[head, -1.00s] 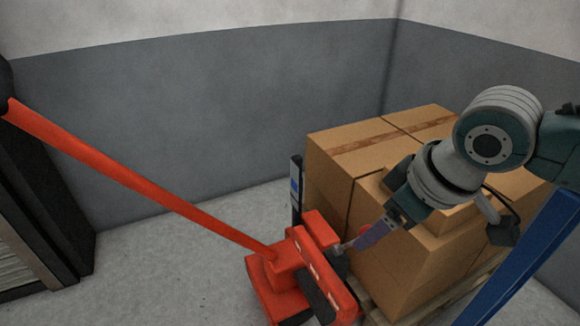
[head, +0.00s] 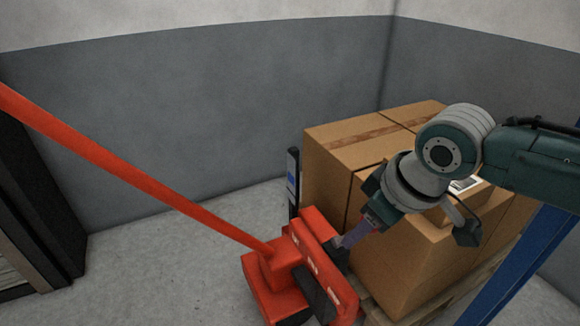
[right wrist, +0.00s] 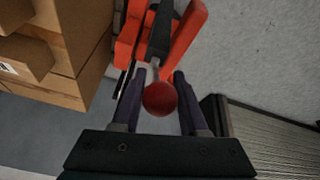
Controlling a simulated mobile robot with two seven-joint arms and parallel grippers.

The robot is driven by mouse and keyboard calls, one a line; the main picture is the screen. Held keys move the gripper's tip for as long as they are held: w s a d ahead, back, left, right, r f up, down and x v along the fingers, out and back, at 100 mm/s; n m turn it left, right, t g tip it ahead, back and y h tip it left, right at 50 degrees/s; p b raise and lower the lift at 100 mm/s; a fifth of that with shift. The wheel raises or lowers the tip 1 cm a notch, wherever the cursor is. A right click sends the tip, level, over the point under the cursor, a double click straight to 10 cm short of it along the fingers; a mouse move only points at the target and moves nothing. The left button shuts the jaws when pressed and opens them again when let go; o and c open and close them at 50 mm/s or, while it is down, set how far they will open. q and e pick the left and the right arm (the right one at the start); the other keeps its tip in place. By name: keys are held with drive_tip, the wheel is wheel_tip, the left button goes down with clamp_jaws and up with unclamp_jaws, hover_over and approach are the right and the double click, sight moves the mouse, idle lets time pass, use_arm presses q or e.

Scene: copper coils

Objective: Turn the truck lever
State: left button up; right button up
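The red pallet truck (head: 273,275) stands at the bottom middle of the head view, its long red handle (head: 140,185) rising to the left. Its small lever shows in the right wrist view as a round red knob (right wrist: 160,99) on a thin stem leading to the truck's dark part. My right gripper (head: 350,240) is beside the truck's right side. In the right wrist view, its two purple fingers (right wrist: 159,76) are open, one on each side of the knob, with gaps visible on both sides. In the head view the knob is mostly hidden by the fingers. My left gripper is out of view.
Stacked cardboard boxes (head: 400,265) on a wooden pallet (head: 460,298) stand close behind and right of my right gripper. A blue post (head: 520,265) rises at the right. A dark cabinet (head: 45,205) stands at the left. Grey floor is free between cabinet and truck.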

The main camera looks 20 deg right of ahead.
clamp_jaws()
idle(0.9)
